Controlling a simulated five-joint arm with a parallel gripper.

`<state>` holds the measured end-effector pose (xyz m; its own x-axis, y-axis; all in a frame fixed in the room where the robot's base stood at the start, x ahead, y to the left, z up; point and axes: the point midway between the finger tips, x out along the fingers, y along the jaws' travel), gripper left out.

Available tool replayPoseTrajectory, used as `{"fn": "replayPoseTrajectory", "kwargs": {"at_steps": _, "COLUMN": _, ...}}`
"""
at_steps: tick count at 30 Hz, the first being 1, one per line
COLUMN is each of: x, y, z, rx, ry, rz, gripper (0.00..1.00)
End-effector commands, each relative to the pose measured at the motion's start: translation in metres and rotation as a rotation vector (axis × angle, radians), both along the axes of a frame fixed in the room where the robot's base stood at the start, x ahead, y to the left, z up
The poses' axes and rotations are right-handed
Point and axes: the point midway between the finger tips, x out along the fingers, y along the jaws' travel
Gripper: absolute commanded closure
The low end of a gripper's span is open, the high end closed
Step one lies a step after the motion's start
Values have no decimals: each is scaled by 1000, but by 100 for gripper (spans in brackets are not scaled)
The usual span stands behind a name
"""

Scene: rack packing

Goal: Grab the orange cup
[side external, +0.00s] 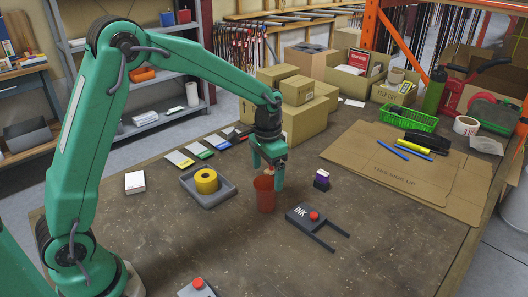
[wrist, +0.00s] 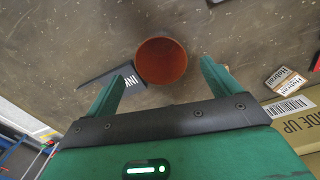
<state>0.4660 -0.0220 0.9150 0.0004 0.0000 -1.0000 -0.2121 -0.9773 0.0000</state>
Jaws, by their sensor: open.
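The orange-red cup (side external: 265,198) stands upright on the brown table and looks empty. In the wrist view the cup (wrist: 161,61) shows as a round opening just beyond the fingertips, centred roughly between them. My gripper (side external: 268,174) points down at the cup's upper part, with one finger alongside the cup's right side in the side view. My gripper (wrist: 160,82) is open, with nothing held between its green fingers. I cannot tell whether a finger touches the rim.
A black INK stand (side external: 312,218) is close to the cup. A grey tray (side external: 222,196) with yellow tape (side external: 206,181) sits left, a small purple-and-black item (side external: 321,180) right. Cardboard boxes (side external: 306,118) stand behind. The front table is mostly clear.

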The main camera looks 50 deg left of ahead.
Motion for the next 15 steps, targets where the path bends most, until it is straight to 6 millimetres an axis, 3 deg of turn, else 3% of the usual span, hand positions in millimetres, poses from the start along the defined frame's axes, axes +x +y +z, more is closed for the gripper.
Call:
{"fn": "replayPoseTrajectory", "kwargs": {"at_steps": 6, "x": 0, "y": 0, "z": -18, "rx": 0, "ry": 2, "rz": 0, "gripper": 11}}
{"fn": "replayPoseTrajectory", "kwargs": {"at_steps": 15, "x": -1, "y": 0, "z": -24, "rx": 0, "ry": 1, "rz": 1, "gripper": 11}}
